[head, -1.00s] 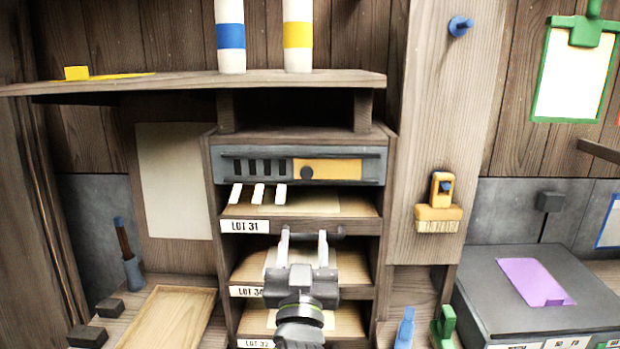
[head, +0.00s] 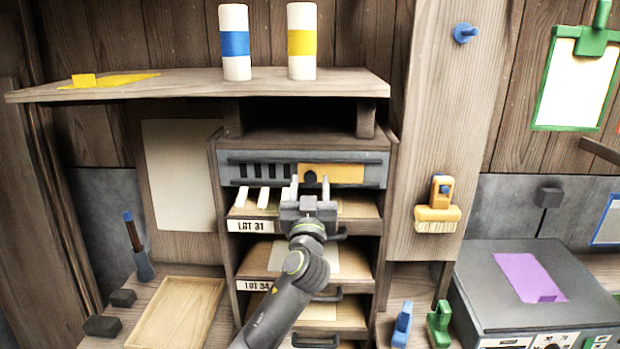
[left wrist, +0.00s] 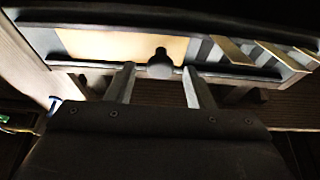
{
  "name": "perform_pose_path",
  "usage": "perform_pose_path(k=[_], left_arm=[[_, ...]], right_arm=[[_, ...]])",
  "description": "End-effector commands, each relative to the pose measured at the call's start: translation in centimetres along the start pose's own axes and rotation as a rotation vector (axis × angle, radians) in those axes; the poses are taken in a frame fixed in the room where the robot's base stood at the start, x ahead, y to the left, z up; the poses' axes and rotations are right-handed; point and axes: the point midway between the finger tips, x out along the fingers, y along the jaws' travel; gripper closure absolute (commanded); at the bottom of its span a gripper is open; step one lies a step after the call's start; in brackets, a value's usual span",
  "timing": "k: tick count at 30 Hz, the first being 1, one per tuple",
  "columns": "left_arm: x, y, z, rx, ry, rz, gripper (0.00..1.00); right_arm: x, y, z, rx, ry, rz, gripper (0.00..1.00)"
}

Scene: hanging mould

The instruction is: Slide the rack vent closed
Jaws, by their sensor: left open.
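The rack vent (head: 236,174) is a grey framed strip at the top of the shelf rack. Several dark slots show uncovered on its left, and an orange sliding panel (head: 345,173) covers its right part. A dark round knob (head: 310,178) sits at the panel's left end; it also shows in the left wrist view (left wrist: 160,68). My left gripper (head: 310,184) is open in front of the vent. Its fingertips stand either side of the knob, apart from it, with a gap on each side. My right gripper is not in view.
White tabs (head: 264,197) stick out just below the vent, left of my gripper. Shelves with lot labels (head: 250,226) lie underneath. A wooden shelf (head: 190,88) with two banded cylinders overhangs the rack. A yellow brush (head: 437,212) hangs on the post to the right.

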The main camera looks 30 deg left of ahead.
Motion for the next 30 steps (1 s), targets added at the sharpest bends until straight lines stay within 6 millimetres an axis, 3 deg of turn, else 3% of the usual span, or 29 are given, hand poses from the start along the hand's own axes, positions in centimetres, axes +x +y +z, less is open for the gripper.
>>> perform_pose_path(k=[11, 22, 30], left_arm=[[0.55, -0.02, 0.05, 0.001, 0.000, 0.000, 0.52], [0.52, -0.01, 0.05, 0.001, 0.000, 0.000, 0.99], [0.49, -0.19, 0.12, 0.001, 0.000, 0.000, 1.00]], right_arm=[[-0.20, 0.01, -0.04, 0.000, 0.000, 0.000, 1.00], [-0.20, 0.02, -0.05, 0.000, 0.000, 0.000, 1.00], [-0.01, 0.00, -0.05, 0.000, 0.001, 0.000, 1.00]])
